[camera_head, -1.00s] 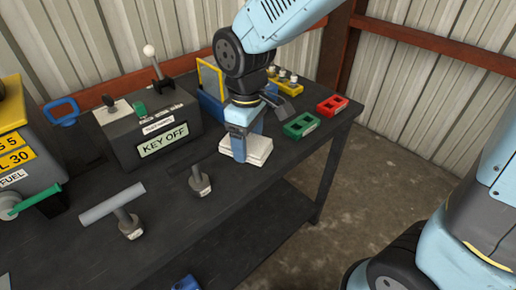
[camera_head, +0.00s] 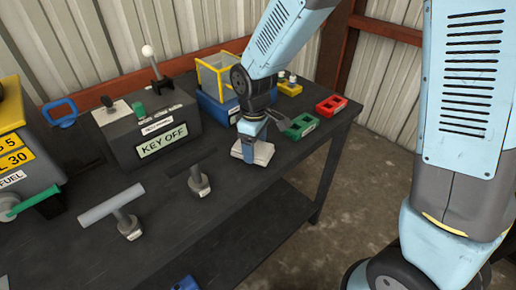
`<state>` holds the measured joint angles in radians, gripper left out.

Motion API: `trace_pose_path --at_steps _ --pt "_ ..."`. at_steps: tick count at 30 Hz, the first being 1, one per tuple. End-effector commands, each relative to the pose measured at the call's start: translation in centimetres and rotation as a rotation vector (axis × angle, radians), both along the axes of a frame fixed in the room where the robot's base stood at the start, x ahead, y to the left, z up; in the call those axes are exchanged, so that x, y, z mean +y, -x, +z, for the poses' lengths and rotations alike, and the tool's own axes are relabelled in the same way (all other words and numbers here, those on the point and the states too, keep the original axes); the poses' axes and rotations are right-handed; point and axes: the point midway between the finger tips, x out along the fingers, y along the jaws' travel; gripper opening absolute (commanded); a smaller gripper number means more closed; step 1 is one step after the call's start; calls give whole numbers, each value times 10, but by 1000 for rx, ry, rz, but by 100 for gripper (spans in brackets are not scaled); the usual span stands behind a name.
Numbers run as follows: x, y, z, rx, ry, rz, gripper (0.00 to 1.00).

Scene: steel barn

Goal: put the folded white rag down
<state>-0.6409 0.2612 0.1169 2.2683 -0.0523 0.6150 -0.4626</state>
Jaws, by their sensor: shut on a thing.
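The folded white rag (camera_head: 264,152) is a small flat pad near the right part of the dark workbench's top. My gripper (camera_head: 251,150) points down and is shut on the rag. The gripper covers the middle of the rag, and its edges show on both sides. I cannot tell whether the rag's underside touches the bench.
A green tray (camera_head: 301,126) and a red tray (camera_head: 332,105) lie right of the rag. A blue box with a yellow frame (camera_head: 216,78) stands behind. A T-handle (camera_head: 199,183) stands to the left, beside a grey "KEY OFF" box (camera_head: 155,143). The dark bench (camera_head: 235,205) is bare in front.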

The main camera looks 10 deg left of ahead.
Motion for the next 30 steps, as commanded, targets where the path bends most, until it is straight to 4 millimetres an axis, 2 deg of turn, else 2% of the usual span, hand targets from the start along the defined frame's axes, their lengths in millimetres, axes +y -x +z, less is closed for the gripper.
trace_pose_path --at_steps 3,13,14,15,21,30 --pt "-1 0 -11 0 1 0 33" --pt "-1 0 -13 0 1 -1 33" --pt "-1 0 -13 0 1 -1 74" --pt "-1 0 -13 0 1 -1 78" --pt "-1 0 -13 0 1 -1 97" --pt "-1 0 -10 -1 -1 -2 97"
